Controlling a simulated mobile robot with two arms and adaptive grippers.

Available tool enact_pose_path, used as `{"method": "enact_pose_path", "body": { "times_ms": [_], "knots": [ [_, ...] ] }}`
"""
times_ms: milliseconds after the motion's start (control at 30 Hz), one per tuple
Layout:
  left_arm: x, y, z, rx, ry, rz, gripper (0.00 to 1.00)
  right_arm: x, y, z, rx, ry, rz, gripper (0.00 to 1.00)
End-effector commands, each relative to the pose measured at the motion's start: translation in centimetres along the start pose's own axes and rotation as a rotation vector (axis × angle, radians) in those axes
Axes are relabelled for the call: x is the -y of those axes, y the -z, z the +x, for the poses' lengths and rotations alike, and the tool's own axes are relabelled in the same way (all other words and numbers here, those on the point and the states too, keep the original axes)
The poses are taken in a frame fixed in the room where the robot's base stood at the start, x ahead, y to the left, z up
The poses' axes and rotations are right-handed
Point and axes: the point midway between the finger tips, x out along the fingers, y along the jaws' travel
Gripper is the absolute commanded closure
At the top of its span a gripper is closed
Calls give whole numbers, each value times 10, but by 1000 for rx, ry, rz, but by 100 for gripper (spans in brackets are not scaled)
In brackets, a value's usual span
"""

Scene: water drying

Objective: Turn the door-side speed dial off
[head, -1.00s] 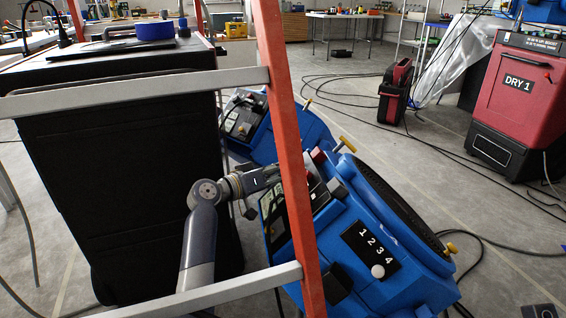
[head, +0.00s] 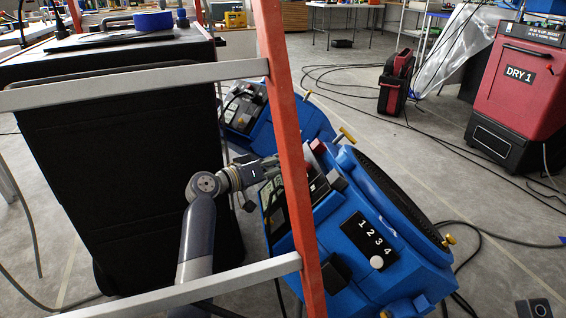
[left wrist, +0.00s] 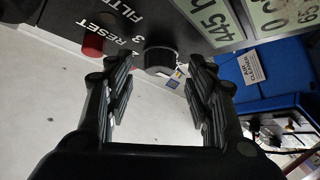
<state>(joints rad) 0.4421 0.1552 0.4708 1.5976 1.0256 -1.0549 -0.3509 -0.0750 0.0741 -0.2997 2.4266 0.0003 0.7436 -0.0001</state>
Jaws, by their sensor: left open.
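A black round knob (left wrist: 160,60) shows in the left wrist view, on a dark panel (left wrist: 125,18) marked RESET and FILTER. A red button (left wrist: 92,46) is to its left. My left gripper (left wrist: 160,100) is open and empty, its fingers to either side of the view with the knob beyond and between them. In the head view my left arm reaches to the near blue machine (head: 400,265), and the red ladder rail partly hides the gripper. My right gripper is not in view.
An orange ladder rail (head: 285,150) and grey rungs (head: 150,85) stand close before the arm. A tall black cabinet (head: 120,170) is on the left. A second blue machine (head: 245,110) stands behind. Cables and a red DRY 1 unit (head: 520,85) are on the right.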

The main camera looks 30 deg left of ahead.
Motion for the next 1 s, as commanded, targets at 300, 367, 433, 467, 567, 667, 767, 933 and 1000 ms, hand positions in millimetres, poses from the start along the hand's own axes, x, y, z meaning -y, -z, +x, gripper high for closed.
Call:
{"method": "enact_pose_path", "body": {
  "times_ms": [300, 367, 433, 467, 567, 667, 767, 933, 1000],
  "knots": [
    [1, -2, -60, 4, 4, 5, 50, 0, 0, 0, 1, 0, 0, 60],
    [2, -1, -73, 2, 5, 2, 50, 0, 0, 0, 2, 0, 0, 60],
    [1, -1, -85, 3, 3, 2, 50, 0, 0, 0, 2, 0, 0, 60],
    [1, -2, -90, 3, 4, 2, 50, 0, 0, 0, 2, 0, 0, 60],
    [1, -1, -103, 3, 3, 0, 50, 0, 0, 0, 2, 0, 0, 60],
    [1, -1, -111, 2, 2, -1, 50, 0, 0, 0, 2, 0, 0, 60],
    [0, -1, -114, 2, 1, -1, 50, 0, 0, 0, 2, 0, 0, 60],
    [0, -1, -114, 1, 1, -1, 50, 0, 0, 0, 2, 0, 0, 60],
    [0, -1, -114, 1, 1, -1, 50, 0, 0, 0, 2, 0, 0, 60]
  ]
}}
